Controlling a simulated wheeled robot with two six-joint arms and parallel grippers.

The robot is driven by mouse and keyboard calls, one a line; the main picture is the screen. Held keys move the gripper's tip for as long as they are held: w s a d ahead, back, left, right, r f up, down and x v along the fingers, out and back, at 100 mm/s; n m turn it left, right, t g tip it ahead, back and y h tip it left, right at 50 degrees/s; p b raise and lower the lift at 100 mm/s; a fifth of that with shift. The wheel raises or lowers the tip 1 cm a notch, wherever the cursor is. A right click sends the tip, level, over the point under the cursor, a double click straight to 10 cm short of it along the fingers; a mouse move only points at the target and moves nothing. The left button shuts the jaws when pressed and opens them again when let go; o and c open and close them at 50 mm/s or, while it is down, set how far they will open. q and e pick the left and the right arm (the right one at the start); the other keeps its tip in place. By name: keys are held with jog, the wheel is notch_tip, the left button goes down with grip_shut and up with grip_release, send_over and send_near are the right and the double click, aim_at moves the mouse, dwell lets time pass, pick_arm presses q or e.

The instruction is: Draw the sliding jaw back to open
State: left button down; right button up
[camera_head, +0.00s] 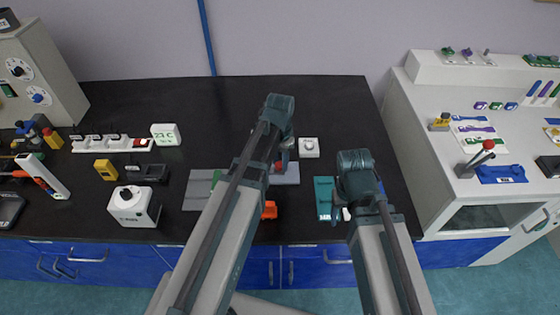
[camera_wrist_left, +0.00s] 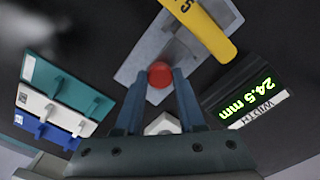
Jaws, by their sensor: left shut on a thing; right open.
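In the left wrist view, a red round knob (camera_wrist_left: 160,75) sits between the fingertips of my left gripper (camera_wrist_left: 160,84), which is shut on it. The knob is over a light grey metal piece (camera_wrist_left: 140,68), which looks like the sliding jaw and its base; the fingers hide part of it. A yellow bar (camera_wrist_left: 203,30) with dark print lies across its far end. A black readout (camera_wrist_left: 247,100) beside it shows 24.5 mm. In the head view, the arm largely hides this spot; the grey plate (camera_head: 290,173) shows beside my left gripper (camera_head: 280,163). My right gripper (camera_head: 343,212) is open, near a teal piece (camera_head: 323,190).
A small white box (camera_head: 308,147) stands behind the grey plate. An orange object (camera_head: 269,210) is near the front edge. A white device (camera_head: 133,206) and a power strip (camera_head: 112,143) are at left. The rear bench is clear.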

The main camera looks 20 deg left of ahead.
pick_arm(q)
jog(key=d, duration=0.1)
jog(key=w+d, duration=0.1)
jog(key=d, duration=0.1)
pick_arm(e)
jog(key=shift+a, duration=0.1)
pick_arm(q)
jog(key=c, duration=0.9)
grip_release()
jog(key=o, duration=0.4)
jog(key=shift+d, duration=0.1)
jog(key=shift+r, duration=0.1)
